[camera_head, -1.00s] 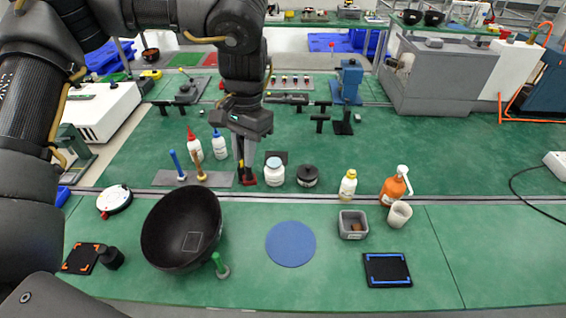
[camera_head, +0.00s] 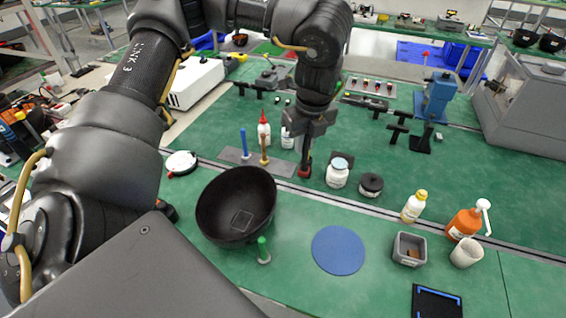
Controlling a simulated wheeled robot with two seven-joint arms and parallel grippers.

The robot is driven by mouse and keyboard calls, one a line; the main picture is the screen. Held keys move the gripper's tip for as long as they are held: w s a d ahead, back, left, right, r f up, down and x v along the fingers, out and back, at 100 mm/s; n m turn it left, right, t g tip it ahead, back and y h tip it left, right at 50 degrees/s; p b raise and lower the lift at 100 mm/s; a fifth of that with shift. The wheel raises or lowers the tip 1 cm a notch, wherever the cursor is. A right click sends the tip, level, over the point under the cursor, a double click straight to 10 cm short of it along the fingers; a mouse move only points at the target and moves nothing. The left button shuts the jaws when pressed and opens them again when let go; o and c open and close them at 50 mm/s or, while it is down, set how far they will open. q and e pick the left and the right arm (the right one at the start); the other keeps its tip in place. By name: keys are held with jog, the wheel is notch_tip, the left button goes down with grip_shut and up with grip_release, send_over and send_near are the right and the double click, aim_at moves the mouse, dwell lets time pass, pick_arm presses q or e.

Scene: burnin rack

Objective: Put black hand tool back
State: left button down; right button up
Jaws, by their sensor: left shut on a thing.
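My left gripper (camera_head: 305,160) points down at the right end of a grey tool plate (camera_head: 231,154). It is shut on the black hand tool, which is mostly hidden between the fingers. A dark red part (camera_head: 304,173) shows just below the fingertips; I cannot tell whether it belongs to the tool or touches the plate. A blue-handled tool (camera_head: 243,142) and a wooden-handled tool (camera_head: 264,146) stand upright on the plate, left of the gripper. My right gripper is not in view.
A white jar (camera_head: 338,174) and a black-lidded pot (camera_head: 370,185) stand just right of the gripper. Bottles (camera_head: 265,130) stand behind the plate. A black bowl (camera_head: 222,210), a blue disc (camera_head: 338,250) and a grey bin (camera_head: 409,249) are in front.

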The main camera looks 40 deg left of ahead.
pick_arm(q)
jog(key=w+a+f+m+h, duration=0.1)
jog(key=w+a+f+m, duration=0.4)
jog(key=a+f+m, duration=0.2)
jog(key=w+a+f+m+t+b, duration=0.1)
jog(key=w+a+f+m, duration=0.5)
jog(key=a+f, duration=0.2)
notch_tip(320, 180, down, 2)
jog(key=shift+f+m+h, duration=0.1)
jog(key=shift+m+h, duration=0.3)
dwell(0.3)
jog(key=c, duration=1.3)
grip_release()
jog(key=shift+w+a+f, duration=0.1)
jog(key=shift+f, duration=0.05)
jog(key=shift+c, duration=0.2)
